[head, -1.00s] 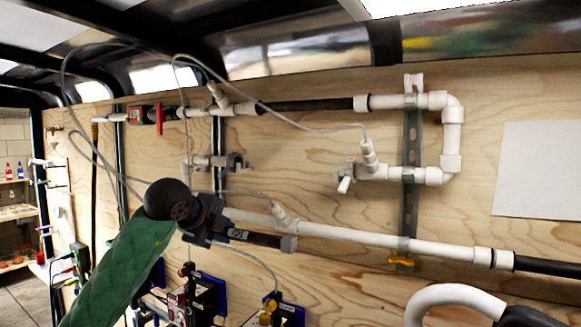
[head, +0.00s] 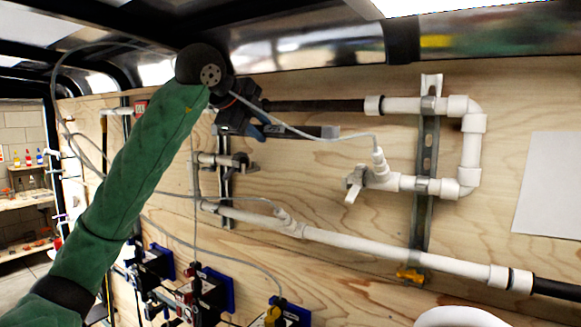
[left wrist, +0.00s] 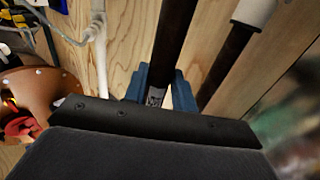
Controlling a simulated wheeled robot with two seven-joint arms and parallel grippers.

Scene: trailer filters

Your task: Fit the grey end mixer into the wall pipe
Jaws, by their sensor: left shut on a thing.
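My left gripper (head: 262,128) is shut on the mixer, a dark tube with a grey end cap (head: 330,132). The mixer lies nearly level, its grey end pointing right, and shows just below the dark section of the upper pipe. In the left wrist view, blue fingers (left wrist: 158,88) clasp the dark tube (left wrist: 175,35) at a pale printed label. The white wall pipe (head: 465,150) loops down at the right to a middle run with a valve (head: 358,184). A gap of bare board separates this valve from the middle-left fitting (head: 225,160). My right gripper is out of view.
A thin grey hose (head: 300,132) passes across the mixer in the head view. A lower white pipe (head: 400,252) slopes down to the right. Metal strut (head: 424,215) and blue-backed units (head: 215,288) are fixed to the board. A brown pouch (left wrist: 40,88) shows in the left wrist view.

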